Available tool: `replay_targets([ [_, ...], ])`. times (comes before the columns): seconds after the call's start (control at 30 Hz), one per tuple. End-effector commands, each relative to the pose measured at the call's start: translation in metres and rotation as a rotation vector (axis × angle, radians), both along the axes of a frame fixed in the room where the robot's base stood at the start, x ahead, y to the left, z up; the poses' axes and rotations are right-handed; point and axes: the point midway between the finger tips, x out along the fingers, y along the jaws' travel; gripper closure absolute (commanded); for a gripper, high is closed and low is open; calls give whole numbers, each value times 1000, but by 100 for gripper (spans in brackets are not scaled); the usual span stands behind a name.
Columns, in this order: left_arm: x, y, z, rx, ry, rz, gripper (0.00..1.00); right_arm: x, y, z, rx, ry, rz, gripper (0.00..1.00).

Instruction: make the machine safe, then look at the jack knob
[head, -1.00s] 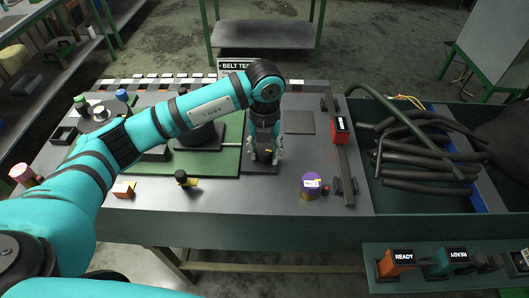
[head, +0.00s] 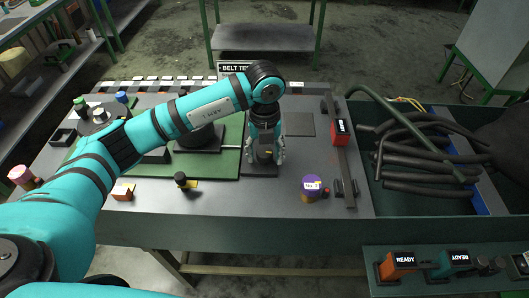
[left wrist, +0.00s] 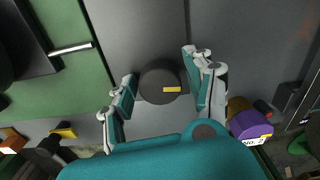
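My left gripper (head: 265,155) points down over the grey strip in the middle of the bench; it also shows in the left wrist view (left wrist: 163,82). Its two fingers are spread, one on each side of a dark round knob (left wrist: 155,76) with a yellow mark. Small gaps seem to show between fingers and knob; contact is hard to judge. I cannot tell whether this is the jack knob. A smaller black knob with a yellow tag (head: 181,178) stands on the bench to the left. My right gripper is not in view.
A purple-topped cylinder (head: 311,186) stands right of my gripper, near a rail with a red box (head: 340,131). A green plate (head: 222,168) lies left. Black hoses (head: 415,155) fill the right bin. Orange (head: 398,263) and teal (head: 452,262) boxes reading READY sit front right.

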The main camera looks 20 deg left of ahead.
Motion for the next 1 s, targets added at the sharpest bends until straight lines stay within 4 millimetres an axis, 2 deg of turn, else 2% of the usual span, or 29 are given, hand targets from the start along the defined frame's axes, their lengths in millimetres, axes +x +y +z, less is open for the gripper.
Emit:
replay_targets([
  [0.3, -1, 0, 0, 0, 2, -1, 38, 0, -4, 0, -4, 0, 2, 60],
  [0.43, 0, 0, 10, 0, 1, -2, 38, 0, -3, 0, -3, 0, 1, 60],
  [0.8, 0, 0, 85, -1, -3, -2, 38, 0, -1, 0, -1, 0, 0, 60],
  [1.0, 0, 0, 112, 0, 0, 0, 38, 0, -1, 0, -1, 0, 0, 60],
])
